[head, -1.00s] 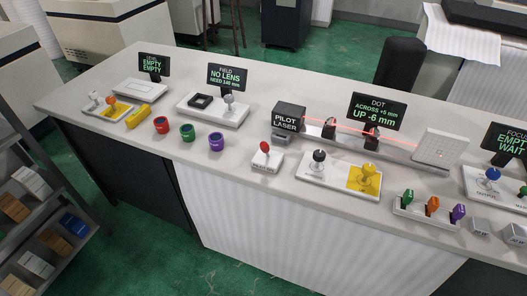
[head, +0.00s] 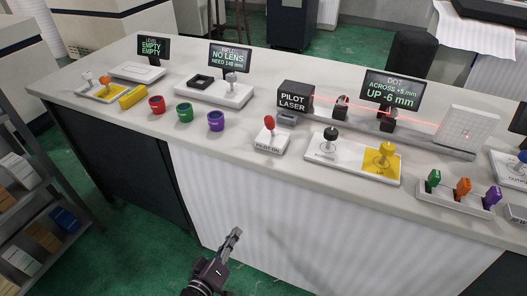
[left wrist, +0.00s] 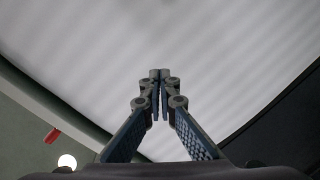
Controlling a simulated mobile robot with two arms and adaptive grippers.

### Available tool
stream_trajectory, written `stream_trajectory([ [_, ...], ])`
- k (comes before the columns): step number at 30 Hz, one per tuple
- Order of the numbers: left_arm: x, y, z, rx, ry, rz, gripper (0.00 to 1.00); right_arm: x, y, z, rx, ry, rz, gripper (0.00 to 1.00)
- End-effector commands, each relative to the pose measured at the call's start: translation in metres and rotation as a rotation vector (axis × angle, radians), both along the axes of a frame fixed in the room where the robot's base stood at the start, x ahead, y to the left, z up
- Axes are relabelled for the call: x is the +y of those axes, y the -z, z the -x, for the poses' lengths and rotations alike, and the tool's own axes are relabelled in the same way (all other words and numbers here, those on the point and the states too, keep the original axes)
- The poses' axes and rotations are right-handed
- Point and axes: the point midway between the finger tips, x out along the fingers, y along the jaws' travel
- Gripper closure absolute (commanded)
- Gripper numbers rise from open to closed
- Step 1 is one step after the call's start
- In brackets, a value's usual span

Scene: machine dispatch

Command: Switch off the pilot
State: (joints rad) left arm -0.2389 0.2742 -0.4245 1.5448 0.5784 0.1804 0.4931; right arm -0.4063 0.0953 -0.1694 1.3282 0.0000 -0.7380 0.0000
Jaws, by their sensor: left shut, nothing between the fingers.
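The pilot laser (head: 295,97) is a black box labelled "PILOT LASER" on the bench, with a red beam running right from it. In front of it stands a white switch block (head: 270,143) with a red-knobbed lever (head: 269,121); its label seems to read "PILOT ON". My left gripper (head: 236,233) is low in the head view, in front of the bench's white front panel, below and left of the switch and apart from it. The left wrist view shows its fingertips (left wrist: 160,75) together and empty, facing the pale panel. My right gripper is not in view.
Right of the switch is a white base with black and yellow knobs (head: 352,156). Red, green and purple rings (head: 215,121) lie to the left. Green, orange and purple levers (head: 462,188) stand on the right. The bench's front edge lies between my gripper and the switch.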

Motion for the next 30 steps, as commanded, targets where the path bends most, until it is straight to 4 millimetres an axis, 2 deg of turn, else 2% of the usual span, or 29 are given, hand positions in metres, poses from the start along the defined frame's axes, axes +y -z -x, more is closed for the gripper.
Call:
stream_trajectory([
  [1, -0.010, -0.024, -0.007, -0.058, 0.003, 0.091, 1.00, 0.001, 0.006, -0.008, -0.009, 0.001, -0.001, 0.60],
  [6, -0.031, -0.122, -0.010, -0.203, 0.024, 0.414, 1.00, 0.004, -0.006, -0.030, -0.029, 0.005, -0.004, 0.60],
  [9, -0.036, -0.170, -0.002, -0.259, 0.049, 0.580, 1.00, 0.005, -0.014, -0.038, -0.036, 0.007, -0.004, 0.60],
  [12, -0.038, -0.204, 0.008, -0.294, 0.073, 0.709, 1.00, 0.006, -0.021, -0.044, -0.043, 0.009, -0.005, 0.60],
  [15, -0.038, -0.227, 0.016, -0.312, 0.091, 0.795, 1.00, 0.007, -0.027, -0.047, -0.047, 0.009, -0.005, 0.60],
  [18, -0.037, -0.239, 0.020, -0.321, 0.101, 0.838, 1.00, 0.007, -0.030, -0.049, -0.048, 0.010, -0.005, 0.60],
  [30, -0.037, -0.244, 0.020, -0.323, 0.103, 0.850, 1.00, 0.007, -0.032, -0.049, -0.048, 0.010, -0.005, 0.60],
])
